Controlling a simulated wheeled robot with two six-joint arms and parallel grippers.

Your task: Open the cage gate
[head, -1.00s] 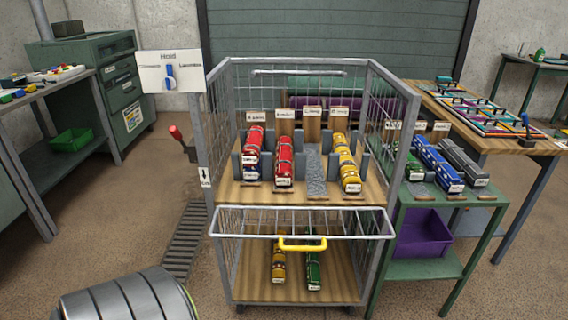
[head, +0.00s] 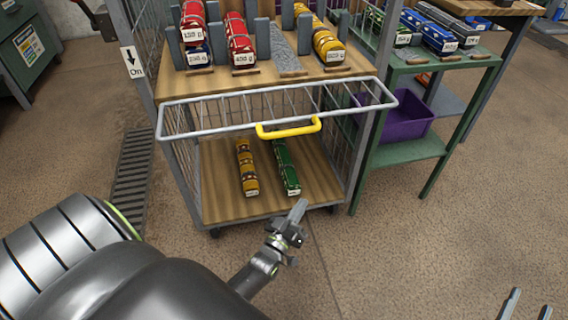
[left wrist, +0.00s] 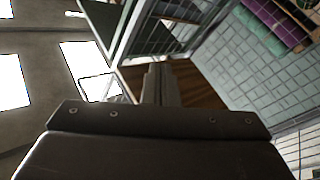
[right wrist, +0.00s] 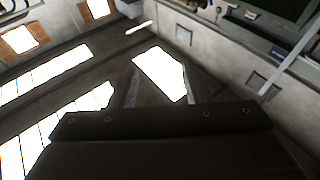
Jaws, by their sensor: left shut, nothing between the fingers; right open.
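The cage gate (head: 228,98) is a grey wire frame across the cage front, seen foreshortened between the upper and lower decks. Its yellow handle (head: 290,128) is on the near edge, right of the middle. My left gripper (head: 301,207) is shut and empty, in front of the lower deck and below the handle in the picture, apart from it. Its closed fingers also show in the left wrist view (left wrist: 156,80). My right gripper (head: 528,304) is open at the bottom right corner, well away from the cage. Its parted fingers show in the right wrist view (right wrist: 160,88).
The upper deck (head: 270,88) holds red and yellow rolls in slots. A yellow roll (head: 246,168) and a green roll (head: 286,166) lie on the lower deck. A green stand (head: 400,150) with a purple bin (head: 405,120) stands close right. The floor in front is clear.

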